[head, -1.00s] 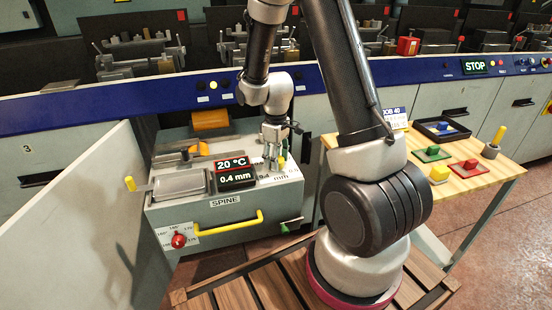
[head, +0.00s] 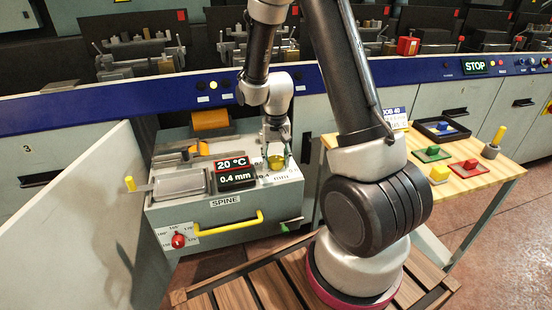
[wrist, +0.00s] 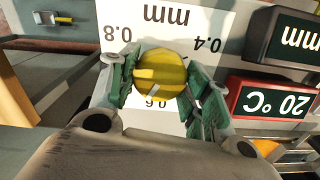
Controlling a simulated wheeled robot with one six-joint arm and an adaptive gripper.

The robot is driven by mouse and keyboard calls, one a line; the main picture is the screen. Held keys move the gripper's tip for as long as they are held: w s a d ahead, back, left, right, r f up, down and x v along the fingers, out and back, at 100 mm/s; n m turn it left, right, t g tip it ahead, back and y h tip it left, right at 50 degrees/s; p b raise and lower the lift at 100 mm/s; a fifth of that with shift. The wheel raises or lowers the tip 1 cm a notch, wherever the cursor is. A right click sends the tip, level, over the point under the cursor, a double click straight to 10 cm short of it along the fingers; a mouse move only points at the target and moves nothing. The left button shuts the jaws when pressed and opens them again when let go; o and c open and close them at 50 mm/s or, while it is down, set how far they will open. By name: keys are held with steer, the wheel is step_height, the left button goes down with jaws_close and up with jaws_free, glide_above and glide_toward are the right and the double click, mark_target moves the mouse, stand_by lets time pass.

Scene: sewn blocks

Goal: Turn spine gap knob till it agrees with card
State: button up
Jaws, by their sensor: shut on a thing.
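The yellow round spine gap knob (head: 276,163) is on top of the grey SPINE unit (head: 225,215). In the wrist view, the knob (wrist: 163,70) sits between the green finger pads of my gripper (wrist: 163,92), which is shut on it. A short white mark shows on the knob's near side. The scale (wrist: 118,35) around it reads 0.8, 0.4 and 0.6, upside down. The gap display (head: 236,178) reads 0.4 mm. The card (head: 395,118) stands on the wooden side table, headed JOB 40; its smaller print is unreadable.
The temperature display (head: 233,163) reads 20 °C. A red knob (head: 178,240) and a yellow handle (head: 232,224) are on the unit's front. An open grey panel (head: 95,205) stands at left. The side table (head: 478,178) holds a black tray and several coloured blocks.

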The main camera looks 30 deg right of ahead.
mark_target(276, 159)
steer(key=m, duration=0.6)
steer(key=shift+w+m, duration=0.1)
steer(key=shift+m, duration=0.2)
stand_by(0.5)
steer(key=o, duration=1)
step_height(276, 159, up, 12)
steer(key=shift+r, duration=0.1)
